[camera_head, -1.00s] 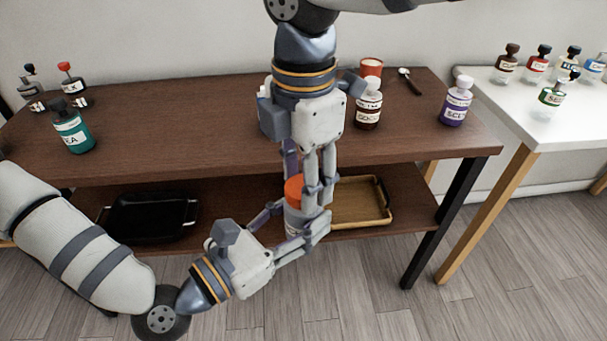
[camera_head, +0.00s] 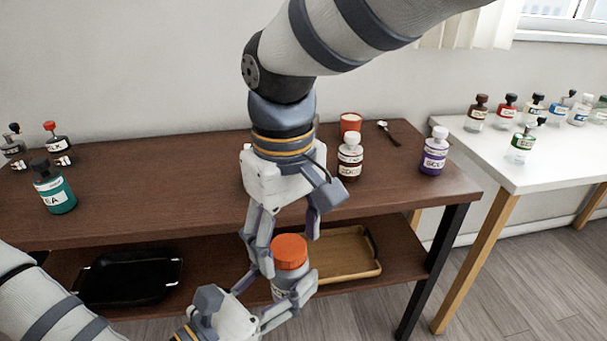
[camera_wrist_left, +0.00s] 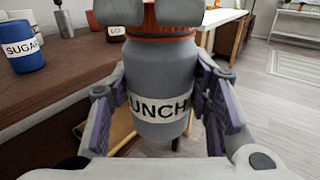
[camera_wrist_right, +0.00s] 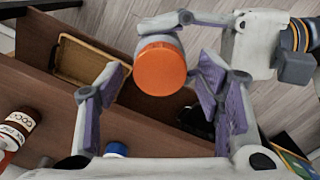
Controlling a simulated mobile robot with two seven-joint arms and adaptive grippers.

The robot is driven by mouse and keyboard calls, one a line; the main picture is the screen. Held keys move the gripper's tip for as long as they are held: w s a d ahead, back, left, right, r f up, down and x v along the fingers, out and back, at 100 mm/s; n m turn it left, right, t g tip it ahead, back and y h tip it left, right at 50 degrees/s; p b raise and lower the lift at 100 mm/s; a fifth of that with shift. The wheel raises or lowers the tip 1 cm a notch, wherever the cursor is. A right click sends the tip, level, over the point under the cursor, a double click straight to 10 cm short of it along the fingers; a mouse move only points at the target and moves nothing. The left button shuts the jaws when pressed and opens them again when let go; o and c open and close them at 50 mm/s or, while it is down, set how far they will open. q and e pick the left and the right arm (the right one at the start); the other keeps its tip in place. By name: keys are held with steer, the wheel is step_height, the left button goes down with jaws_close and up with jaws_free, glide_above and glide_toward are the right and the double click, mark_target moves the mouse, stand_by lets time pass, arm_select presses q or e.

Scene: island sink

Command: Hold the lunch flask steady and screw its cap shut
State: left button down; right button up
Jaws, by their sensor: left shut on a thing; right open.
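The grey lunch flask (camera_head: 284,286) is upright, with its orange cap (camera_head: 290,250) on top. My left gripper (camera_head: 277,292) is shut around the flask body. In the left wrist view the flask (camera_wrist_left: 160,75) stands between its pads, with "UNCH" readable on the label. My right gripper (camera_head: 290,240) points down over the cap with its fingers spread. In the right wrist view the orange cap (camera_wrist_right: 161,70) lies between and beyond the open fingers, seemingly untouched. I cannot tell how tightly the cap is seated.
The brown table (camera_head: 120,170) stands behind the flask, its lower shelf holding a black tray (camera_head: 130,278) and a wooden tray (camera_head: 345,255). A teal bottle (camera_head: 55,190), a brown bottle (camera_head: 349,160) and a purple bottle (camera_head: 433,155) stand on top. A white table (camera_head: 525,170) with several bottles is at right.

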step_height(320, 180, up, 4)
steer(key=shift+r, duration=0.15)
steer(key=shift+c, duration=0.4)
steer(key=shift+s+a+r+n, duration=0.15)
steer(key=shift+r+n, duration=0.05)
steer(key=shift+n, duration=0.5)
step_height(320, 180, up, 2)
steer(key=n, duration=0.5)
steer(key=shift+r, duration=0.2)
steer(key=shift+w+d+r+n, duration=0.2)
steer(key=shift+r+n, duration=0.15)
steer(key=shift+n, duration=0.25)
steer(key=shift+a, duration=0.1)
